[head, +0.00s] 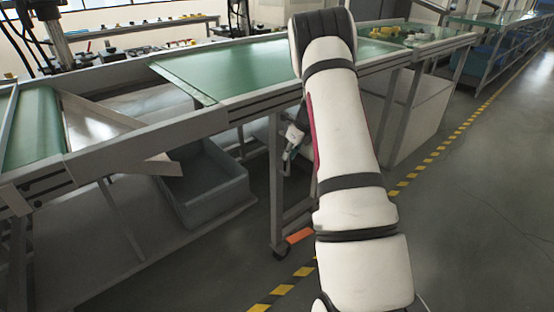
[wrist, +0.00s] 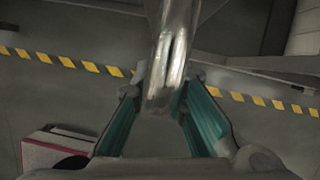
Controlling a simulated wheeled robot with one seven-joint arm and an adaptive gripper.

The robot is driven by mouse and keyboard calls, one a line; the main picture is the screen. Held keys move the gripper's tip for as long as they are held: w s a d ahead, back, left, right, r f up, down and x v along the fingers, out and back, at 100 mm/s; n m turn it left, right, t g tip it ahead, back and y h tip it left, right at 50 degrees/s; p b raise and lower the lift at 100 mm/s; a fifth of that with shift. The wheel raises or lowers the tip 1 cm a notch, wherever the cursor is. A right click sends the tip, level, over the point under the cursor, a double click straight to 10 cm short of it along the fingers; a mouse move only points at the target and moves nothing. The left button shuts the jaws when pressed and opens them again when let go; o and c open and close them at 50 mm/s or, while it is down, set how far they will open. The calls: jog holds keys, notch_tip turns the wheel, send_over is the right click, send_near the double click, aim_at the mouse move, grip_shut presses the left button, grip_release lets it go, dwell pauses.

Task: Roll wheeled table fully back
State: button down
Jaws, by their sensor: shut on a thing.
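The wheeled table is a long grey metal frame (head: 277,185) with a green top (head: 235,68), and a small caster wheel (head: 281,253) shows under one leg. My gripper (head: 294,137) is beside that leg, below the table's front rail, partly hidden by my arm. In the wrist view, my gripper (wrist: 165,98) has its teal-lined fingers on both sides of a shiny metal bar (wrist: 172,55) and is shut on it. The bar looks like part of the table frame, but where it joins is hidden.
A tilted metal chute (head: 110,130) lies between the two green sections. Yellow-black floor tape (head: 430,160) runs past the table. The grey floor at right (head: 480,220) is clear.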

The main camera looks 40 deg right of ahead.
jog(key=shift+d+f, duration=0.1)
jog(key=shift+d, duration=1)
jog(key=c, duration=1.6)
grip_release()
jog(key=a+v, duration=0.1)
jog(key=v, duration=1.1)
jog(key=shift+d, duration=0.4)
